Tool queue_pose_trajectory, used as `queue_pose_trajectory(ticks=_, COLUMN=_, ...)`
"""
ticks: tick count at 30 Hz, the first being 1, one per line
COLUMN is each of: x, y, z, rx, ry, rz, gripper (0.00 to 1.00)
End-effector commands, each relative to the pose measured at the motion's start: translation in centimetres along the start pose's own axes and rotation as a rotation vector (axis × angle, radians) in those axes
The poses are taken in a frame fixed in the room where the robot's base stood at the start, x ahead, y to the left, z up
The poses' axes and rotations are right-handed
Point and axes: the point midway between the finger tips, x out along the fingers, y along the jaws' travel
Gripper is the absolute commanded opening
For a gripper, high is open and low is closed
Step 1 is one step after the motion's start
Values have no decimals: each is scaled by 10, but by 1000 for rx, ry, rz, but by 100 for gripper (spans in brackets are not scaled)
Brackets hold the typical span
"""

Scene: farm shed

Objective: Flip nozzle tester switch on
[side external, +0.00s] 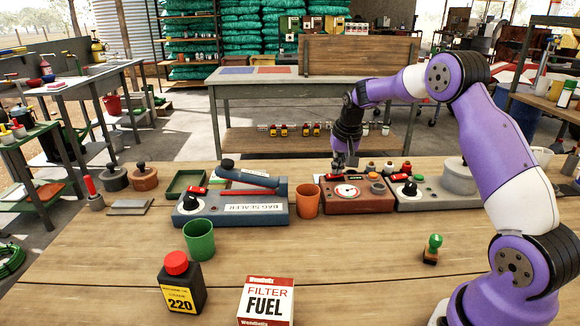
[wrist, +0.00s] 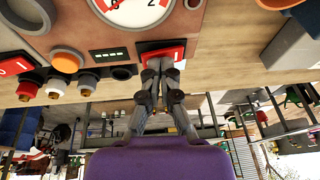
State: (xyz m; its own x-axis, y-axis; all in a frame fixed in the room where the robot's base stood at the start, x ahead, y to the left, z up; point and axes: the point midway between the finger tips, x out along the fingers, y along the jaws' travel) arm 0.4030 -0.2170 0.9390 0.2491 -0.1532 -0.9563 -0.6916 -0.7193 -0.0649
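The nozzle tester is a red-brown box (side external: 358,204) with a round white gauge (side external: 346,191), standing on the wooden table right of centre. Its red rocker switch (wrist: 160,48) shows in the wrist view below the gauge (wrist: 130,8), beside a small dark display (wrist: 109,54). My gripper (side external: 345,165) points down over the back of the tester. In the wrist view my gripper's (wrist: 160,65) fingertips are together, with nothing between them. They overlap the switch's near edge and hide part of it. I cannot tell whether they touch it or which way it is tipped.
A grey box (side external: 425,203) with another red switch (side external: 398,177) stands right of the tester. An orange cup (side external: 307,201) and the blue-grey bag sealer (side external: 235,213) stand to its left. A green-handled stamp (side external: 432,249) stands in front. Much of the front table is bare.

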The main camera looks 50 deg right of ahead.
Motion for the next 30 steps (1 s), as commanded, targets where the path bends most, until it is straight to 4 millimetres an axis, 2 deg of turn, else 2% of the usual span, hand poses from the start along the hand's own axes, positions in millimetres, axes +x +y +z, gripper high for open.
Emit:
queue_pose_trajectory(ticks=5, x=-17, y=-4, z=-6, rx=0, ry=4, rz=-1, gripper=0)
queue_pose_trajectory(ticks=9, x=-45, y=-11, z=-13, rx=-1, ry=6, rz=-2, gripper=0)
queue_pose_trajectory(ticks=18, x=-107, y=-32, z=-11, rx=-2, ry=4, rz=-2, gripper=0)
queue_pose_trajectory(ticks=24, x=-128, y=-39, z=-11, rx=0, ry=3, rz=-1, gripper=0)
queue_pose_trajectory(ticks=30, x=-132, y=-40, z=-10, rx=0, ry=0, rz=0, gripper=0)
